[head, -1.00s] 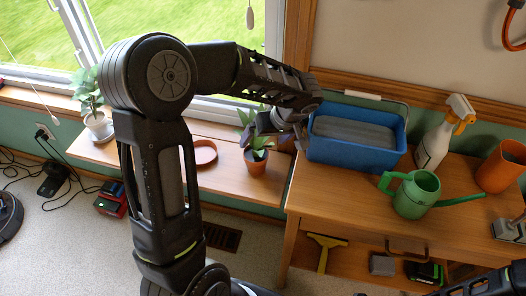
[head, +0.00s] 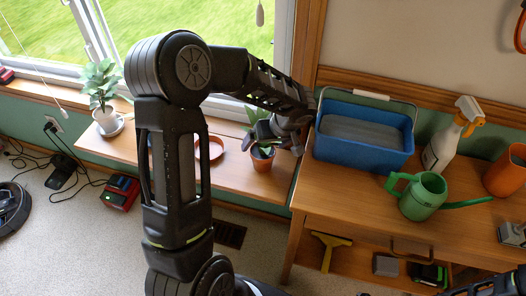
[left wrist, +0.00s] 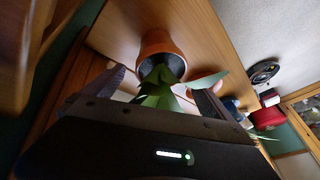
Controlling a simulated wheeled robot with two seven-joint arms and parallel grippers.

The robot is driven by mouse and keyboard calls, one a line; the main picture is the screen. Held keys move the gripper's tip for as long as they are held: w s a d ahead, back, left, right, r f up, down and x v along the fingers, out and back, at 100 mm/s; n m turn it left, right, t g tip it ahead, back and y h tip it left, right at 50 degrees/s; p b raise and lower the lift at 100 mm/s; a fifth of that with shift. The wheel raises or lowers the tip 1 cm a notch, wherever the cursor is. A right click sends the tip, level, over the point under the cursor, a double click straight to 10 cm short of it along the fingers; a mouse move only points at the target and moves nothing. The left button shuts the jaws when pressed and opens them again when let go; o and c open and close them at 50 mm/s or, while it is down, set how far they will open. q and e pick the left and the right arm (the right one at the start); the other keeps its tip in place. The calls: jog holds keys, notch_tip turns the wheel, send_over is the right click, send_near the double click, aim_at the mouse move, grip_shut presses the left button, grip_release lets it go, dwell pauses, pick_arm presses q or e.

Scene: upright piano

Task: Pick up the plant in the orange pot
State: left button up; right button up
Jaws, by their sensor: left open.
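The plant in the orange pot (head: 262,160) stands upright on the low wooden shelf below the window. Its green leaves rise beside and partly behind my left gripper (head: 272,134). In the left wrist view the orange pot (left wrist: 161,45) is just beyond the fingers, with green leaves (left wrist: 158,88) reaching into the gap between them. My left gripper (left wrist: 155,92) is open, one finger on each side of the leaves, and holds nothing. Whether a finger touches a leaf I cannot tell.
An orange saucer (head: 210,149) lies left of the pot, and a plant in a white pot (head: 107,120) stands farther left. The desk at right holds a blue bin (head: 365,152), a green watering can (head: 424,196), a spray bottle (head: 444,150) and an orange container (head: 505,172).

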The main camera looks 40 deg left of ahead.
pick_arm(q)
jog(key=shift+x, duration=1.05)
jog(key=shift+c, duration=0.6)
jog(key=c, duration=1.7)
